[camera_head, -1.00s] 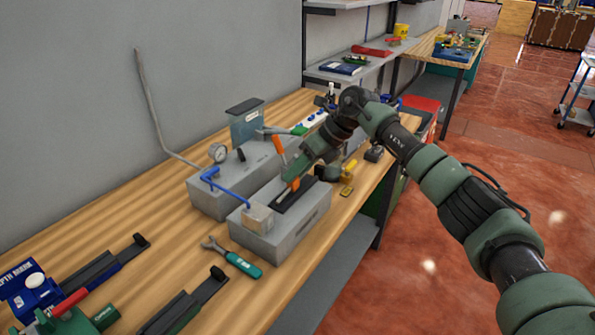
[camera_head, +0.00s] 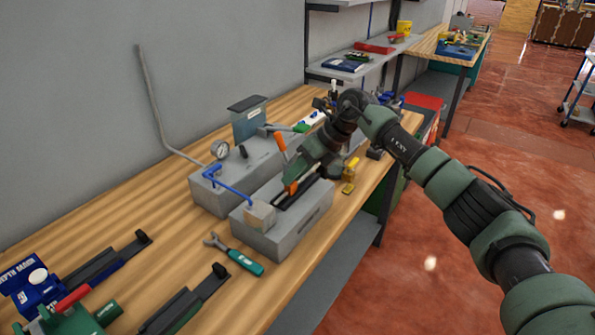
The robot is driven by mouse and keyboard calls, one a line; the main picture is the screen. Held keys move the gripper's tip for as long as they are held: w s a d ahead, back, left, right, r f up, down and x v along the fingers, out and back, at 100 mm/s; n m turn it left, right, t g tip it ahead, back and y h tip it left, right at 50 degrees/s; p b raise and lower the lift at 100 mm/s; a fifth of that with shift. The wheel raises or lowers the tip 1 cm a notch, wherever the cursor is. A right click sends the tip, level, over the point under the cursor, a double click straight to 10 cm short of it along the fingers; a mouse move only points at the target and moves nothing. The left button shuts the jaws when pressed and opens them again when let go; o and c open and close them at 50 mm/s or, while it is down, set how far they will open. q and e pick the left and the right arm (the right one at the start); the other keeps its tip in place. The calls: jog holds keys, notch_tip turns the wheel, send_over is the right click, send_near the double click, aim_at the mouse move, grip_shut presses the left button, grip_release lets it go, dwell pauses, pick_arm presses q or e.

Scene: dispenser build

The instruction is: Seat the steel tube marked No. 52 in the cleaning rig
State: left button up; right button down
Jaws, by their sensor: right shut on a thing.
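The cleaning rig seems to be the pair of grey blocks on the bench. The front block (camera_head: 297,232) has a dark slotted top and a tan end piece (camera_head: 259,214). The rear block (camera_head: 212,197) carries a gauge and blue pipe. My right gripper (camera_head: 291,188) comes down low over the front block's top, its orange tips close to the slot. It is shut on a thin thing, apparently the steel tube, mostly hidden by the gripper. I cannot read the No. 52 mark or tell whether the tube touches the seat. My left gripper is out of view.
An orange-handled lever (camera_head: 281,142) stands just behind my gripper. A green-handled wrench (camera_head: 245,262) lies in front of the rig. Yellow-tagged parts (camera_head: 349,180) lie to its right. Dark-railed fixtures (camera_head: 188,300) stand at front left. Bare wood (camera_head: 150,220) lies left of the rig.

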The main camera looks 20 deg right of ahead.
jog(key=shift+s+a, duration=0.15)
jog(key=shift+s+a, duration=0.25)
jog(key=shift+a, duration=0.05)
jog(key=c, duration=0.7)
grip_release()
jog(key=shift+r, duration=0.1)
jog(key=shift+r+p, duration=2.3)
jog(key=shift+r, duration=1.2)
